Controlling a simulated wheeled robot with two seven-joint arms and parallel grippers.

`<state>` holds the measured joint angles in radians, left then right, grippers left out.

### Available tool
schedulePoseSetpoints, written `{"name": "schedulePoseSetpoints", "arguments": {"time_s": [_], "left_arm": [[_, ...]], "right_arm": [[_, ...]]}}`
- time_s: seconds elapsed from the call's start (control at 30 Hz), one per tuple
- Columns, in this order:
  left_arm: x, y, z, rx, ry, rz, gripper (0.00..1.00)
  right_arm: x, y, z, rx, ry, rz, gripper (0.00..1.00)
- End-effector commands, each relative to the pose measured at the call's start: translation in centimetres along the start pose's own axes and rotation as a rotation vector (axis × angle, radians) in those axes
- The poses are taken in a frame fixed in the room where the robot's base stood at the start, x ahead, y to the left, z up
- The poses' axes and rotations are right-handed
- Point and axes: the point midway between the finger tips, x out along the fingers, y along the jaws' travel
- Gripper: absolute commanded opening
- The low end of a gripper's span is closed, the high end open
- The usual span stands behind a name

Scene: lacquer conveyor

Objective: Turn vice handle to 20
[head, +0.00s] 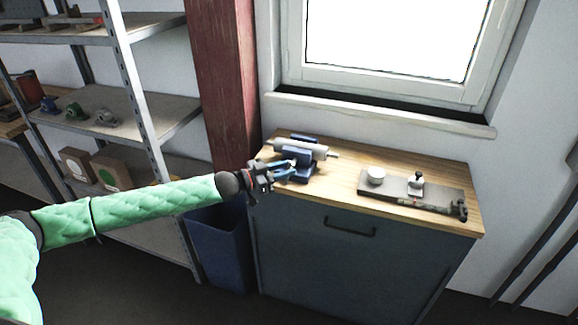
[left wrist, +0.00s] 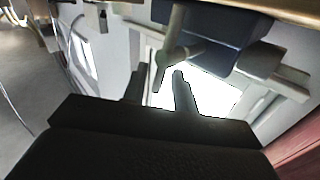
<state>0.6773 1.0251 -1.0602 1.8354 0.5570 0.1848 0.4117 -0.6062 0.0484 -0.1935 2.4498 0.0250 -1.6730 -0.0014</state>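The blue vice (head: 296,163) stands at the left front edge of the wooden worktop, with a light grey bar (head: 318,151) lying across it. My left gripper (head: 287,169) reaches in from the left at the vice's front. In the left wrist view, the vice body (left wrist: 215,35) is at the top. The grey vice handle (left wrist: 174,28) crosses the screw end, and its lower end appears between the two fingers of my left gripper (left wrist: 158,77). The fingers are apart; I cannot tell whether either touches the handle. My right gripper is not in view.
On the worktop (head: 345,180), a dark board (head: 395,187) holds a white round pot (head: 376,175), a small metal-and-white item (head: 416,184) and a hammer-like tool (head: 430,207). A blue bin (head: 222,245) stands left of the cabinet (head: 350,255). Shelves (head: 125,110) and a red post (head: 222,80) are beyond.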

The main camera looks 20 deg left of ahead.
Motion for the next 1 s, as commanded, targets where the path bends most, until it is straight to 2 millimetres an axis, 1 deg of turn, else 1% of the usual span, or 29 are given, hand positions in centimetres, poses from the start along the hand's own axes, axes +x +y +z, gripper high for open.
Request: {"name": "schedulePoseSetpoints", "arguments": {"time_s": [0.03,0.2,0.5,0.53,0.67,1.0], "left_arm": [[0.6,0.0,-0.1,0.0,0.001,0.0,0.28],[1.5,0.0,-0.1,0.001,0.001,0.0,0.28],[1.7,0.0,0.0,0.001,0.0,0.0,0.28],[1.7,0.0,0.0,0.001,0.0,0.0,0.26],[1.7,0.0,0.0,0.001,0.0,0.0,0.01],[1.7,0.0,-0.1,0.007,-0.007,0.001,0.0]], "right_arm": [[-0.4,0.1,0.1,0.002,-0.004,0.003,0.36],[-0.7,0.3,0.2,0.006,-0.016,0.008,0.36],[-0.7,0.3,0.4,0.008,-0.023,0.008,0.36],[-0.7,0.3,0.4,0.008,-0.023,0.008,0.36],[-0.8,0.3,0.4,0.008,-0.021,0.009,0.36],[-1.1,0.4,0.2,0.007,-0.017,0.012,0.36]]}}
